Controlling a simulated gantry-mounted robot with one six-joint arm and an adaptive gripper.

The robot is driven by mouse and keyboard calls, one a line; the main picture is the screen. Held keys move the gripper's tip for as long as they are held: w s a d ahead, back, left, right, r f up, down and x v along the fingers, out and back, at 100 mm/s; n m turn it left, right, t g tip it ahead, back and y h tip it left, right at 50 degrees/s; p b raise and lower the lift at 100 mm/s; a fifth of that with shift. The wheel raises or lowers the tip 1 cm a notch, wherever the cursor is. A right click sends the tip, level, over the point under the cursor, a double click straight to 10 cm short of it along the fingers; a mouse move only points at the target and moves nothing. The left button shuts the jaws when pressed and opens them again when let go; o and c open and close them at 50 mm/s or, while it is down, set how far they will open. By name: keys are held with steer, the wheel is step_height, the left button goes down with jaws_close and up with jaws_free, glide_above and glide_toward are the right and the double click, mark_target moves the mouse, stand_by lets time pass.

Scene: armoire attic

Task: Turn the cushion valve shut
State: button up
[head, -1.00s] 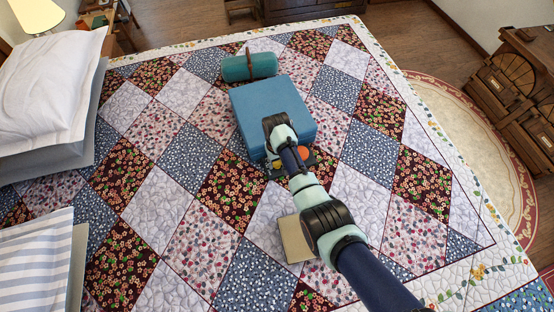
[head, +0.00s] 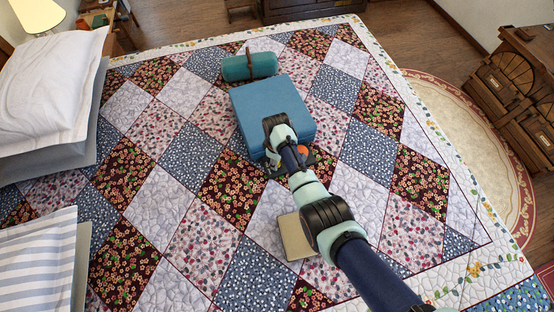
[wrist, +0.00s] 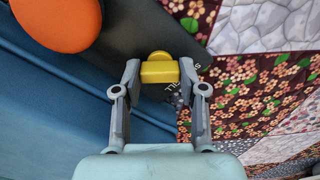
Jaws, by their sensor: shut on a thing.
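The blue cushion (head: 272,108) lies on the quilt in the head view, and its dark blue side fills the left of the wrist view (wrist: 50,110). A yellow valve piece (wrist: 160,72) sits between the fingertips of my gripper (wrist: 160,76) in the wrist view. My gripper is shut on it, with one finger on each side. A round orange part (wrist: 60,22) is at the upper left of the wrist view; it also shows beside my wrist in the head view (head: 306,153). Dark lettered material lies behind the valve, partly hidden. My arm covers the valve in the head view.
A teal roll (head: 249,66) with a strap lies behind the cushion. A beige block (head: 294,236) rests on the quilt (head: 165,215) left of my forearm. Pillows (head: 45,85) stand at the left. The quilt between pillows and cushion is clear.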

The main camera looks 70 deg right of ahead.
steer(key=shift+n, duration=0.3)
steer(key=o, duration=1.2)
steer(key=shift+c, duration=0.2)
step_height(320, 180, up, 12)
